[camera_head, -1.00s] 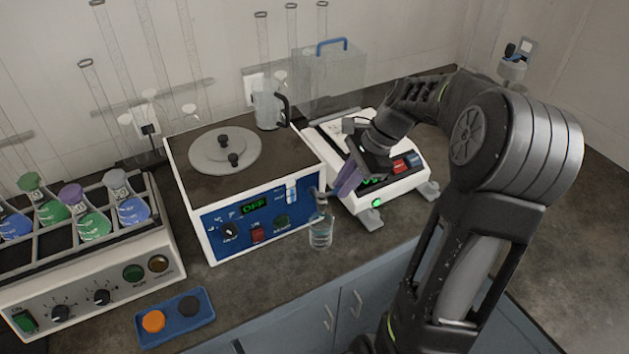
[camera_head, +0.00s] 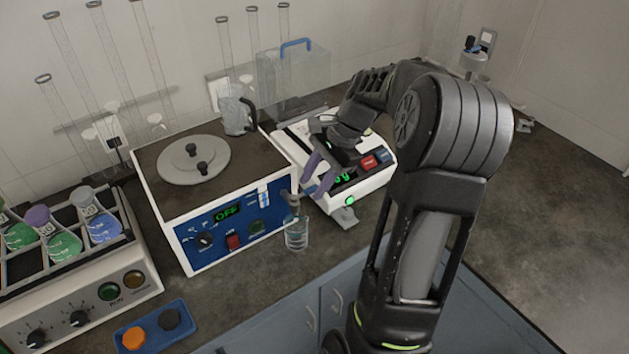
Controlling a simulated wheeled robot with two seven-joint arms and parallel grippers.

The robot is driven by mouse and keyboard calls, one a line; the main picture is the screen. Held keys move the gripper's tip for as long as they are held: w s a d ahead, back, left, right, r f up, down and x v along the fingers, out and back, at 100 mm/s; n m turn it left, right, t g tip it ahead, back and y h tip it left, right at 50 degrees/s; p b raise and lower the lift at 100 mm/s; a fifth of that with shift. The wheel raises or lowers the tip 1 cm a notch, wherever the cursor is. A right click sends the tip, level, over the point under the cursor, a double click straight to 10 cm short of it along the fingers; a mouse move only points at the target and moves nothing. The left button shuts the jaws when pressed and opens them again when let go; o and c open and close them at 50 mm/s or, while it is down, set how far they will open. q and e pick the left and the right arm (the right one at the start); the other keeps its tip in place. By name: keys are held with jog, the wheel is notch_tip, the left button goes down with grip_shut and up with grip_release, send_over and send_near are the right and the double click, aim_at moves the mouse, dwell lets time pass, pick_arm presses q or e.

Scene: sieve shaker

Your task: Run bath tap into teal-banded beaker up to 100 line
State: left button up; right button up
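A small clear beaker (camera_head: 297,235) stands upright on the counter below the bath's tap (camera_head: 291,196), at the front right corner of the white and blue water bath (camera_head: 232,232). Its band and water level are too small to read. The bath's green display reads OFF. My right gripper (camera_head: 318,174) is just right of the tap, above the front of a white instrument. Its two purple fingers look apart, with nothing visible between them. My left gripper is not in view.
The white instrument (camera_head: 372,186) with red and blue buttons stands right of the bath. A flask rack (camera_head: 70,290) and a blue tray (camera_head: 150,328) are at left.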

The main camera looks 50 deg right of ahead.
jog(key=shift+r, duration=0.1)
jog(key=v, duration=0.7)
jog(key=shift+s+r+b, duration=0.15)
jog(key=shift+r+b, duration=0.15)
jog(key=shift+b, duration=0.15)
jog(key=shift+d, duration=0.1)
